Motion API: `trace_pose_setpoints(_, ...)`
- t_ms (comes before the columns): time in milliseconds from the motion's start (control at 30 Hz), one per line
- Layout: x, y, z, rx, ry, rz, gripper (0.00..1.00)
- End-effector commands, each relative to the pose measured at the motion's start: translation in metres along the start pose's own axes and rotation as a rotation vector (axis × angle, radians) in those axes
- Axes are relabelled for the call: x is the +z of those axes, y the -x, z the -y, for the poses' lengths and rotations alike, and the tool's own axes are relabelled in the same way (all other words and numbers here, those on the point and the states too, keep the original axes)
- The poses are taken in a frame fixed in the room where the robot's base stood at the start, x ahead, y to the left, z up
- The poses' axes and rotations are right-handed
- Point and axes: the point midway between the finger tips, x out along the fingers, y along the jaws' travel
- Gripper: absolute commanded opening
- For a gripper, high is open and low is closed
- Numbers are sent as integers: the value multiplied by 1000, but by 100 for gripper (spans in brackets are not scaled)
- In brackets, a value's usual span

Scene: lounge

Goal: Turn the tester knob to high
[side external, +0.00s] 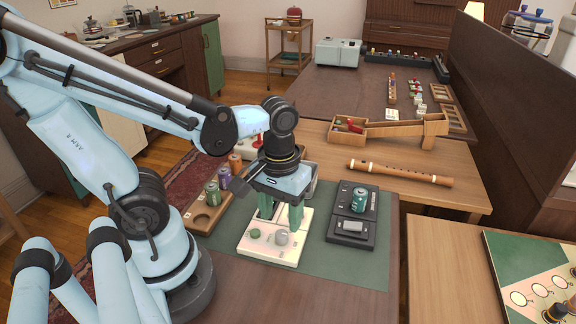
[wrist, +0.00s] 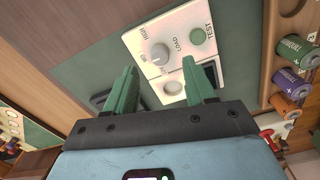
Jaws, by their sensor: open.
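The cream tester (side external: 262,253) lies on the green mat in the side view, and its top fills the upper middle of the wrist view (wrist: 178,22). Its grey round knob (side external: 282,238) is beside a green button (side external: 255,233). In the wrist view the knob (wrist: 160,52) has HIGH printed near it, and the green button (wrist: 197,37) is labelled TEST. The knob's pointer setting is too small to read. My gripper (side external: 280,222), with green fingers, is open and points down over the tester. In the wrist view the knob shows just beyond the gap between the fingertips (wrist: 160,64).
A wooden holder (side external: 205,217) with several coloured batteries is on the left. A flute (side external: 400,173) and wooden box (side external: 372,130) lie behind. The mat's front is clear.

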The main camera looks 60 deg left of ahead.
Motion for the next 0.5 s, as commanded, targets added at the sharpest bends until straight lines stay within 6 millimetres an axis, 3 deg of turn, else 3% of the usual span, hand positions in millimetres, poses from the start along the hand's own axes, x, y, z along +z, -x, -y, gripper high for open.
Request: trace_pose_setpoints(500, 0, -39, 0, 0, 1, -1, 55)
